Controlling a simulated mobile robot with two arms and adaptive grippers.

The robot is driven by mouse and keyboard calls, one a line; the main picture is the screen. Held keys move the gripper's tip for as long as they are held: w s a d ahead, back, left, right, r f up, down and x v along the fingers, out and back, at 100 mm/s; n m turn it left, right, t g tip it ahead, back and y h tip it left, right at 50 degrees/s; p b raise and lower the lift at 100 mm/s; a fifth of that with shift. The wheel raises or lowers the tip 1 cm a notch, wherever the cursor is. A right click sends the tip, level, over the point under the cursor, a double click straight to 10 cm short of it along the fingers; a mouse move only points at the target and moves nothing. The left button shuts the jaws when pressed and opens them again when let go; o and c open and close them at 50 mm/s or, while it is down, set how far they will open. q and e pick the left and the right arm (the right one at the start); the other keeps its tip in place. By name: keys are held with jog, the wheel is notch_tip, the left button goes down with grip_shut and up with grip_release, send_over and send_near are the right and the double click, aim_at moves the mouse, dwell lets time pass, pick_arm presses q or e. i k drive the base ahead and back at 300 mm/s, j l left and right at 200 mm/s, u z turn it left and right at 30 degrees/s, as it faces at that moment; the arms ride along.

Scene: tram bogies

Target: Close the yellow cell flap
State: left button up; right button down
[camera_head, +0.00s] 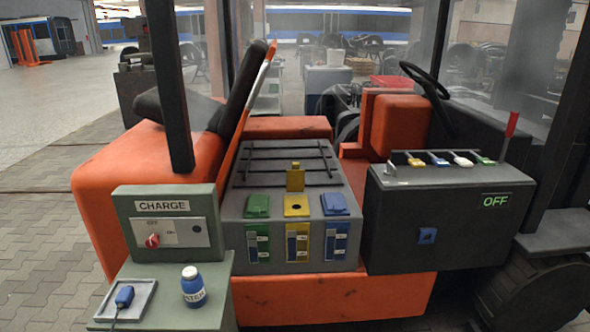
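The grey battery block (265,180) sits in the middle of the orange vehicle. Its yellow cell flap (295,179) stands upright, open, behind a yellow cell top (296,208) with a dark round hole. The green cell flap (257,205) on the left and the blue cell flap (335,203) on the right lie down, closed. Below each one is a level gauge in the matching colour. Neither of my grippers is in view.
A charge box (172,262) with a red knob stands front left. Its ledge holds a blue bottle (193,287) and a tray (105,303) with a blue plug (124,296). A dark box (450,210) marked OFF stands right. A tilted seat panel (250,105) rises behind left.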

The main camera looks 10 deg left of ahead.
aim_at(295, 176)
jog(key=i+l+u, duration=0.1)
jog(key=i+l, duration=0.3)
jog(key=l, duration=0.2)
jog(key=i+l+u, duration=0.15)
jog(key=l, duration=0.2)
